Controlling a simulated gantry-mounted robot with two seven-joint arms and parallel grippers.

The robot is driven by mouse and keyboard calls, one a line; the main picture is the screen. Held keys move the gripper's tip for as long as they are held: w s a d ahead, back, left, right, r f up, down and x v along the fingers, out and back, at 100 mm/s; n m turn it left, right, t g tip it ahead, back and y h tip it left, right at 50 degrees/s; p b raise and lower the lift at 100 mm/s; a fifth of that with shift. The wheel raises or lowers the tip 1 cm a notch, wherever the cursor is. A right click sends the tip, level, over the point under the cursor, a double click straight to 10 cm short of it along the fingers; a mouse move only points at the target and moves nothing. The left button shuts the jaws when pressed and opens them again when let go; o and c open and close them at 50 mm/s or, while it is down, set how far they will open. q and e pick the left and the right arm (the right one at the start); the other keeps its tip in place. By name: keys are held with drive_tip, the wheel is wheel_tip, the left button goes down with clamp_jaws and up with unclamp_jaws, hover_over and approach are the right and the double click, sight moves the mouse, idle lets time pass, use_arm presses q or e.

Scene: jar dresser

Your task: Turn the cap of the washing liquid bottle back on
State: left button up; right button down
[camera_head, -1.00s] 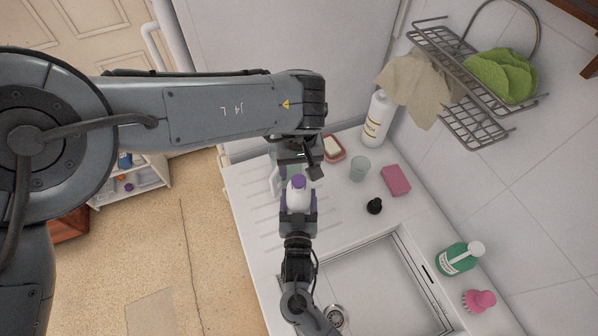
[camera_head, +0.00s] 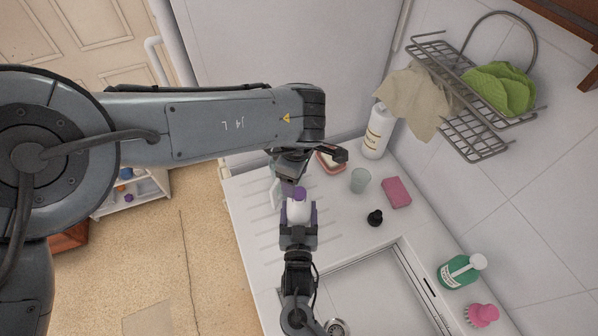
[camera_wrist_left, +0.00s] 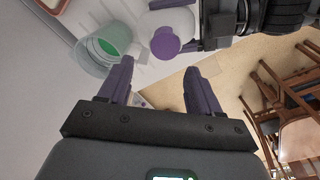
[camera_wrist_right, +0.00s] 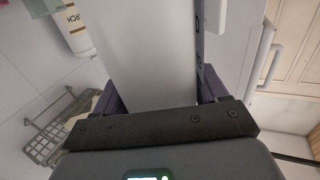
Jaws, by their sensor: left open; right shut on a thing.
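The washing liquid bottle (camera_head: 298,213) is white and upright, held by my right gripper (camera_head: 299,226) above the counter's left part. Its white body fills the middle of the right wrist view (camera_wrist_right: 150,50), between the shut fingers. The purple cap (camera_head: 299,194) sits at the bottle's top; it also shows in the left wrist view (camera_wrist_left: 165,43). Whether it is screwed tight cannot be told. My left gripper (camera_wrist_left: 158,70) is open and empty, close to the cap, which appears between and just beyond its fingertips. In the head view the left hand partly hides that area.
A glass (camera_head: 360,180), a pink sponge (camera_head: 397,192), a small black object (camera_head: 375,217) and a soap dish (camera_head: 330,161) stand on the counter. A white bottle (camera_head: 376,135) is behind. The sink (camera_head: 365,290), green dispenser (camera_head: 458,271) and pink brush (camera_head: 482,314) are nearer right.

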use_arm(q)
drive_tip(key=n, duration=0.4)
drive_tip(key=shift+w+a+r+n, duration=0.2)
drive_tip(key=shift+w+a+n, duration=0.05)
drive_tip(key=shift+w+n, duration=0.15)
drive_tip(key=m, duration=0.7)
drive_tip(key=s+d+r+m, duration=0.1)
drive_tip(key=m, duration=0.7)
drive_tip(key=r+m, duration=0.1)
drive_tip(key=m, duration=0.6)
drive_tip(key=shift+s+d+r+m, duration=0.15)
drive_tip(key=shift+d+m, duration=0.05)
drive_tip(key=shift+m, duration=0.2)
drive_tip(key=shift+f+g, duration=0.3)
